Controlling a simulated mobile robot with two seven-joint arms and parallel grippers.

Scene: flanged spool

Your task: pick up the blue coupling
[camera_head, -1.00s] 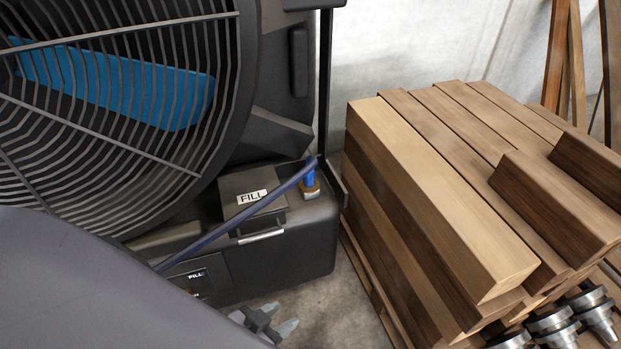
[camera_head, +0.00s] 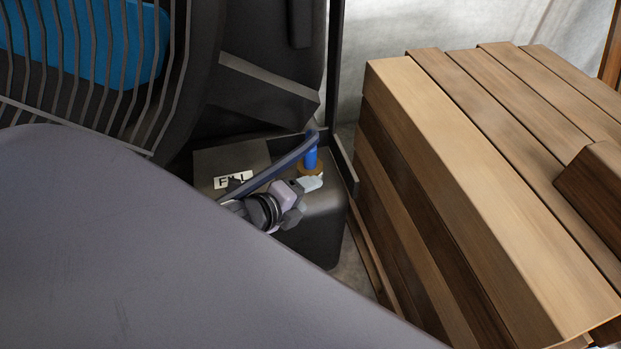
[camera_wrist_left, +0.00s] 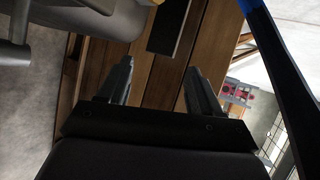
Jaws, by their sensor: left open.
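The blue coupling (camera_head: 310,158) stands upright at the end of a dark hose (camera_head: 275,172), on a brass-coloured fitting at the corner of the black tank (camera_head: 318,226). A blue piece (camera_wrist_left: 252,4), apparently the coupling, shows at the top edge there, right of both fingers. My right gripper is not in view.
A stack of wooden beams (camera_head: 450,170) stands close on the right. A black post (camera_head: 336,75) rises behind the coupling. My large grey arm hides much of the lower left.

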